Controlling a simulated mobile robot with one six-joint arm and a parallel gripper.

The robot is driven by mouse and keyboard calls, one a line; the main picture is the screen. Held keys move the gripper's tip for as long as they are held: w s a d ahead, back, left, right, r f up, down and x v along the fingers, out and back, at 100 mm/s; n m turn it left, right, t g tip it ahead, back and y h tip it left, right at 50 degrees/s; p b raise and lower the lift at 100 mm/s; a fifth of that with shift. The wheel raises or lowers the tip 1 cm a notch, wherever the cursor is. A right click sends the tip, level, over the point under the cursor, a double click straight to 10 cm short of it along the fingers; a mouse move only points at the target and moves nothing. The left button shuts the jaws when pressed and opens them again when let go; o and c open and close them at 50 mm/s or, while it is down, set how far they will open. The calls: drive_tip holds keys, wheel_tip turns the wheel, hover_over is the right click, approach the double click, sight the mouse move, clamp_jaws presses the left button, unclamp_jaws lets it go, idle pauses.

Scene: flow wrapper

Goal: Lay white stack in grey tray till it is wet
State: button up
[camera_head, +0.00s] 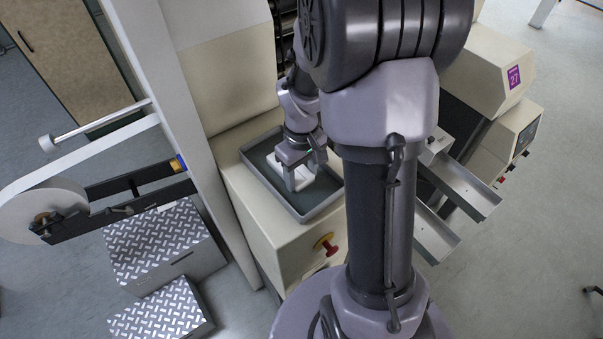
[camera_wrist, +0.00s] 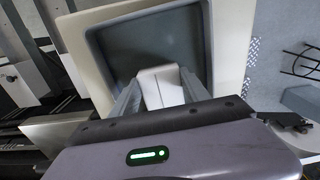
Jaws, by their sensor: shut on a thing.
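The grey tray (camera_head: 324,208) sits on top of a cream machine cabinet, with a raised rim and a dark floor. The same tray (camera_wrist: 211,45) fills the upper middle of the wrist view. The white stack (camera_wrist: 163,88) is between the fingers of my gripper (camera_wrist: 160,97), over the near part of the tray. In the head view the white stack (camera_head: 302,177) shows beside my gripper (camera_head: 294,183), inside the tray's outline. My gripper is shut on the stack and points down. I cannot tell whether the stack touches the tray floor. Part of the stack is hidden by the fingers.
A red stop knob (camera_head: 327,246) sticks out of the cabinet front below the tray. A film roll (camera_head: 42,212) and a pale upright post (camera_head: 190,110) stand to the left. Metal chutes (camera_head: 462,188) jut out at the right, behind my arm.

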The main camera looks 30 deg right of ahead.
drive_tip(key=shift+f, duration=0.2)
drive_tip(key=o, duration=1.4)
drive_tip(key=shift+r, duration=0.1)
wheel_tip(320, 180, up, 17)
drive_tip(key=shift+r+p, duration=0.15)
drive_tip(key=shift+p, duration=0.6)
